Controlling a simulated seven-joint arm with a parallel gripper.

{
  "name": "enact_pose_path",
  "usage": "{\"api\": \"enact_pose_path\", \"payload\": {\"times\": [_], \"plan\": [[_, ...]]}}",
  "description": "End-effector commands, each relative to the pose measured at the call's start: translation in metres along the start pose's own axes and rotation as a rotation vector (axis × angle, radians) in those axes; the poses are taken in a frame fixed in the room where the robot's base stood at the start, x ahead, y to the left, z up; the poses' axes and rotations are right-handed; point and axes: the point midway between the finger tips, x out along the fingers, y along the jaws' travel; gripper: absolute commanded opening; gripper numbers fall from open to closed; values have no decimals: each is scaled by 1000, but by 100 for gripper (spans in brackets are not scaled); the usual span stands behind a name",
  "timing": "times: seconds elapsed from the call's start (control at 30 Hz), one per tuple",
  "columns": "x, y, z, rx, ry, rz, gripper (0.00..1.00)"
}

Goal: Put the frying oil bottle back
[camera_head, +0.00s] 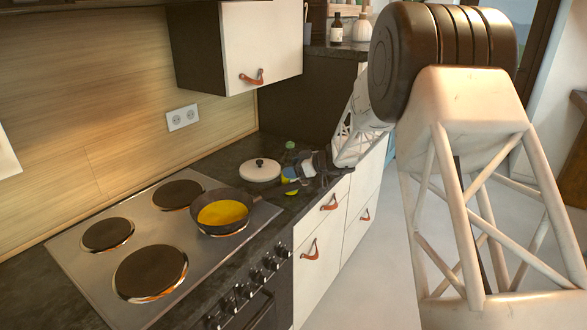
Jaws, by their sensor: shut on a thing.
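My gripper (304,170) is over the dark counter, to the right of the pan, and is shut on what looks like the frying oil bottle (290,174). Only a small light-blue part of that bottle shows clearly; the gripper and the small size hide its shape and tilt. A yellow patch (291,192) shows just below it, and I cannot tell if it is part of the same bottle. A green-topped thing (290,146), perhaps another bottle, is behind the gripper. The black frying pan (222,212) holds a yellow layer and sits on the stove.
A white lid or pot with a dark knob (260,169) is left of the gripper. The stove (82,263) has several burners. A white wall cabinet (260,45) hangs above. A shelf at the back holds a brown bottle (336,28). White drawers with leather pulls (310,250) face the floor.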

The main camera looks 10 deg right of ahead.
Motion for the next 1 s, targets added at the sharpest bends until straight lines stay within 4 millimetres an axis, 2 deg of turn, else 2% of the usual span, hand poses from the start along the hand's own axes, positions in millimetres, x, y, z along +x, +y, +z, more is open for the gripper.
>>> {"api": "enact_pose_path", "payload": {"times": [0.27,0.3,0.47,0.87,1.0], "plan": [[1,0,1,-1,1,0,31],[1,0,3,0,0,0,74],[1,0,2,0,0,0,98],[0,0,0,0,0,0,98],[-9,0,-1,0,0,1,98]]}}
